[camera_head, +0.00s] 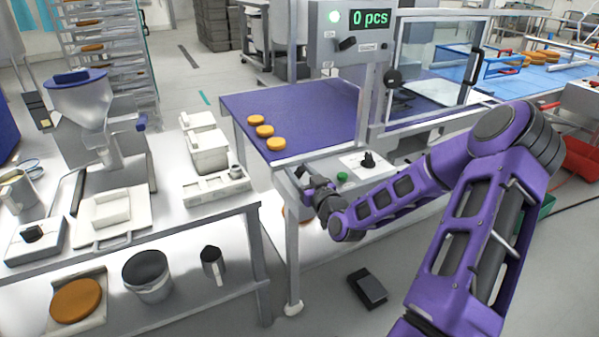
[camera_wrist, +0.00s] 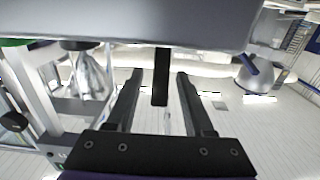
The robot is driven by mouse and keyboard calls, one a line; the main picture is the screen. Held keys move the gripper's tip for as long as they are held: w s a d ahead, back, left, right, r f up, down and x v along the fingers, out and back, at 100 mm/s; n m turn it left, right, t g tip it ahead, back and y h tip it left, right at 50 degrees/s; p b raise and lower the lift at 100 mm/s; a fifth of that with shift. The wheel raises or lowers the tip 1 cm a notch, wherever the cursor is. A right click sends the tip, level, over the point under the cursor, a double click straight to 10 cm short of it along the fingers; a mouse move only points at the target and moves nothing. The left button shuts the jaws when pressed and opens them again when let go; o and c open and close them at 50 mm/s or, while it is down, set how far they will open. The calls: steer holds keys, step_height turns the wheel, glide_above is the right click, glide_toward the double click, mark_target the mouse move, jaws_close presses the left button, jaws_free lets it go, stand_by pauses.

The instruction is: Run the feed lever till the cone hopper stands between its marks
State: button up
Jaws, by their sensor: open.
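The cone hopper (camera_head: 82,98) is a grey-white cone with a blue rim, on a stand at the left of the head view. A blue-ended handle (camera_head: 141,122) sticks out at its right. A hopper-like grey cone (camera_wrist: 252,78) shows at the right of the wrist view. I cannot read any marks or the fill. My gripper (camera_head: 306,183) is at the front of the grey control box, well right of the hopper. In the wrist view its two fingers are apart, with a black bar (camera_wrist: 160,78) between them, under a grey panel; I cannot tell whether they touch it.
The control box (camera_head: 350,165) carries a black knob (camera_head: 368,160) and a green button (camera_head: 342,178). A purple table (camera_head: 305,105) with orange rounds stands behind. A black pedal (camera_head: 368,287) lies on the floor. The left bench holds scales and jugs.

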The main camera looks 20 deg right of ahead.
jaws_close()
stand_by(1.4)
